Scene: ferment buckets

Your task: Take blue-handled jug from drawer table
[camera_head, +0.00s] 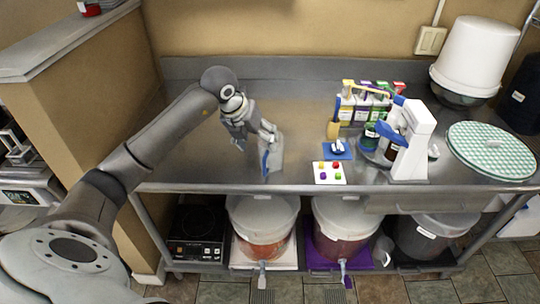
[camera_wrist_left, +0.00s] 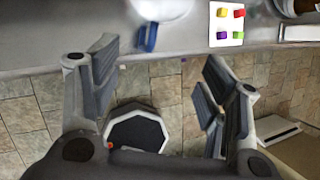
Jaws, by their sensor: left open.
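The blue-handled jug (camera_head: 275,158) is a small pale jug standing on the steel table (camera_head: 215,160), close to its front edge. Its blue handle (camera_head: 265,162) faces the front left. My left gripper (camera_head: 254,137) is open and empty, just left of and above the jug, and partly covers it. In the left wrist view, the pale jug body (camera_wrist_left: 165,7) is cut off at the top edge. The blue handle (camera_wrist_left: 148,37) lies beyond the open fingers, apart from them. My right gripper is out of view.
Right of the jug are a white card with coloured pieces (camera_head: 330,173), a blue mat (camera_head: 338,150), bottles and a white device (camera_head: 412,145). Lidded buckets (camera_head: 262,220) stand under the table. The table's left part is clear.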

